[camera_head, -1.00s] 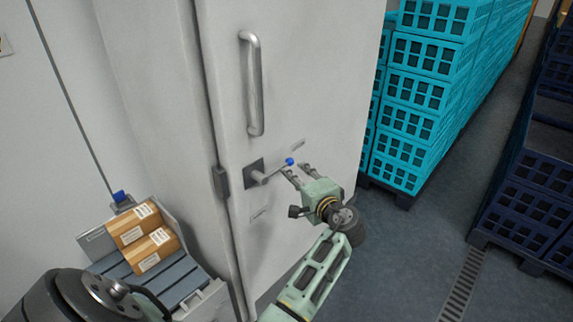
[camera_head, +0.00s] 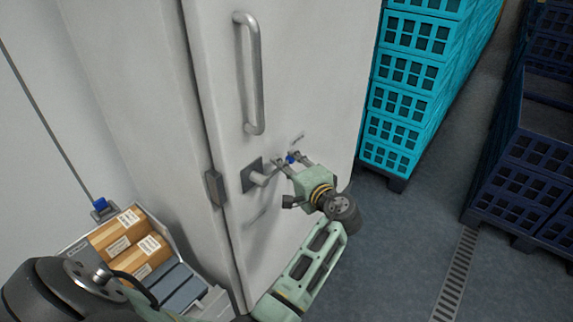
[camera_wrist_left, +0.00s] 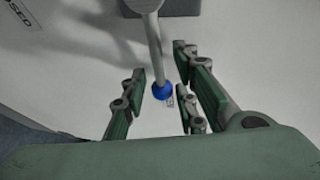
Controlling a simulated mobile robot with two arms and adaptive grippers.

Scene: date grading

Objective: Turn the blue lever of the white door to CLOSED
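The white door (camera_head: 300,60) carries a square dark plate (camera_head: 247,180) with a grey lever (camera_head: 262,178) that points right and ends in a blue knob (camera_head: 290,159). My left gripper (camera_head: 291,158) is at this knob. In the left wrist view the knob (camera_wrist_left: 161,91) lies between the spread fingers of the gripper (camera_wrist_left: 160,87), with gaps visible on both sides. A door label (camera_wrist_left: 28,17) ending in "SED" shows at the upper left there. In the head view one faint label sits above the lever's end and another below the plate; neither is readable. My right gripper is not seen.
A long door handle (camera_head: 254,75) stands above the lever. A bin with cardboard boxes (camera_head: 117,233) is at lower left, near a small blue-topped fitting (camera_head: 101,207). Turquoise crates (camera_head: 400,105) stand right of the door, dark blue crates (camera_head: 525,160) farther right. Floor between them is clear.

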